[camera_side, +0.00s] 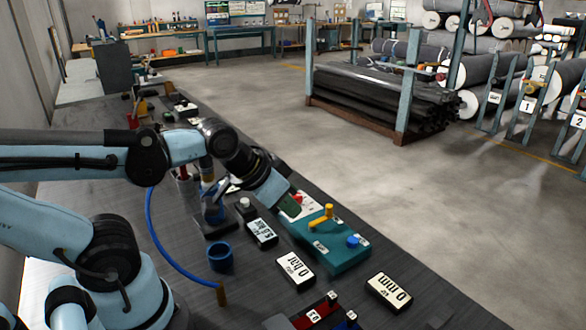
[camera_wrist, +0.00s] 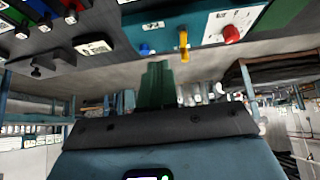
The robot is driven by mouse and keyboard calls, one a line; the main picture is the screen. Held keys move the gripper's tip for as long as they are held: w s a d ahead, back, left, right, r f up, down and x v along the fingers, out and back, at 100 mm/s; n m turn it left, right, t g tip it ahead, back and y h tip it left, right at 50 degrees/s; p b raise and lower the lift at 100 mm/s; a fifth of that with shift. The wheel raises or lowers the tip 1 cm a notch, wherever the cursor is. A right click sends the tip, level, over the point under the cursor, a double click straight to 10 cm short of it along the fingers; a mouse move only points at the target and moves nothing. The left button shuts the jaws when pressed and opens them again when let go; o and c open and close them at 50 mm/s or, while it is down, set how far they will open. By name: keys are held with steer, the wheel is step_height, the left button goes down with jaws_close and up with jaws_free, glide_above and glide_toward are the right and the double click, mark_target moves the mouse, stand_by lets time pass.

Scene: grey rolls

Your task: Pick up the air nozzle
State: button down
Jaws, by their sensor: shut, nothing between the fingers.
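A thin blue hose (camera_side: 172,250) ends in a brass-brown tip (camera_side: 221,293) at the bench's left front; this may be the air nozzle. A blue tool (camera_side: 212,205) on a dark base stands behind it, left of my gripper; I cannot tell which is the nozzle. My gripper (camera_side: 290,207) is over the back left of a teal control box (camera_side: 335,258), with its green fingers shut and empty. In the wrist view the shut green fingers (camera_wrist: 157,84) show below the box (camera_wrist: 200,32). The hose tip is not seen there.
The box carries a yellow lever (camera_side: 321,218), a red knob (camera_side: 297,198) and a blue button (camera_side: 352,242). Labelled display blocks (camera_side: 295,269) (camera_side: 388,292), a blue cup (camera_side: 220,257) and a dark bin rack (camera_side: 318,312) stand nearby. Floor lies beyond the bench's right edge.

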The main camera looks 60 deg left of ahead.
stand_by(0.3)
steer(key=c, duration=0.7)
jaws_free()
steer(key=shift+a, duration=0.1)
